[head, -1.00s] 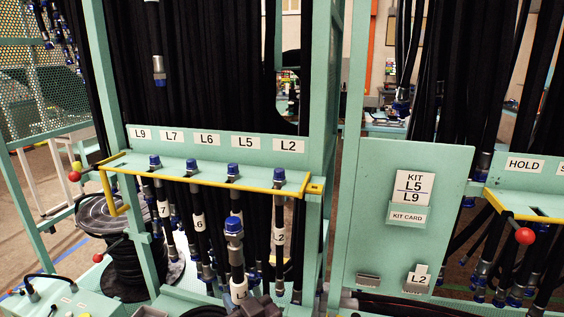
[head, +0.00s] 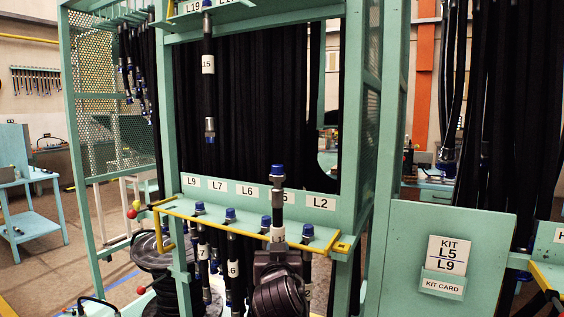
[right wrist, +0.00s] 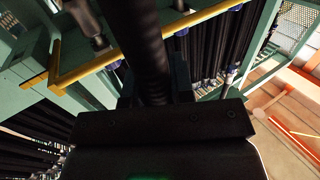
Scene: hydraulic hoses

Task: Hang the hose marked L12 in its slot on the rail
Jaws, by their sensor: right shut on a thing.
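My right gripper (head: 277,256) is shut on a black hose with a blue-capped metal end (head: 278,172). It holds the hose upright in front of the lower rail, with the cap above the yellow bar. The hose's white label (head: 277,233) is too small and turned to read. In the right wrist view the hose (right wrist: 147,45) runs up from the gripper body. The lower rail's label strip (head: 230,188) shows L9, L7, L6, L2 and a partly covered L5. The upper rail (head: 262,14) shows L19 and a cut-off label. No L12 slot label is visible. My left gripper is not in view.
The yellow bar (head: 180,211) runs along the lower rail, where several blue-capped hoses hang close behind my gripper. A hose marked 15 (head: 208,66) hangs from the upper rail. A green panel with a kit card (head: 443,286) stands at right. A red ball knob (head: 131,213) is at left.

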